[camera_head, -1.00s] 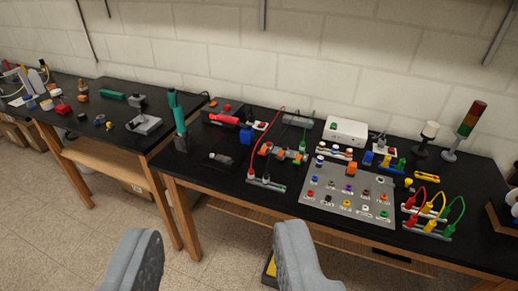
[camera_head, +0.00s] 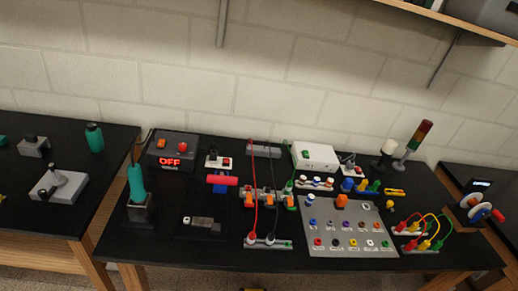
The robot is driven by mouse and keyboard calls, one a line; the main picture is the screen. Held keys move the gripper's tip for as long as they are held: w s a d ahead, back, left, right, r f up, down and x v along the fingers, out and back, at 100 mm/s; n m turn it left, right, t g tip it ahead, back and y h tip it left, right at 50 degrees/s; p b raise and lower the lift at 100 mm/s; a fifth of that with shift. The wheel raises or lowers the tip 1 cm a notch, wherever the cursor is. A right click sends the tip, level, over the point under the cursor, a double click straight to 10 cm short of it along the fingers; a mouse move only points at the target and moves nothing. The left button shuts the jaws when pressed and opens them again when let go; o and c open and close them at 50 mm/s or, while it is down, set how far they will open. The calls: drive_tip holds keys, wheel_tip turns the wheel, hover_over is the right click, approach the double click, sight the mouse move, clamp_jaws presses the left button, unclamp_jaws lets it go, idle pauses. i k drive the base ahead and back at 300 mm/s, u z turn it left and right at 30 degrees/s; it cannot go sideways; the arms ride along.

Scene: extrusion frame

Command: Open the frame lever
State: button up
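No part is marked as the frame lever, and I cannot tell for sure which one it is. A red horizontal handle on a blue body (camera_head: 222,182) stands on the middle bench, left of the red cable. A grey base with an upright stick lever (camera_head: 58,184) sits on the left bench. A teal upright handle in a dark holder (camera_head: 138,190) stands at the middle bench's left end. My gripper is out of view, and nothing is seen touching these parts.
A black box reading OFF (camera_head: 170,150) stands at the back. A grey panel with several buttons (camera_head: 347,222), cables and a signal tower (camera_head: 414,138) fill the right half. A bare strip of black bench top (camera_head: 200,257) runs along the front left.

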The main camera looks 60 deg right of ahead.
sight(290, 207)
drive_tip(key=z, duration=0.45)
drive_tip(key=i, duration=1.2)
drive_tip(key=z, duration=0.8)
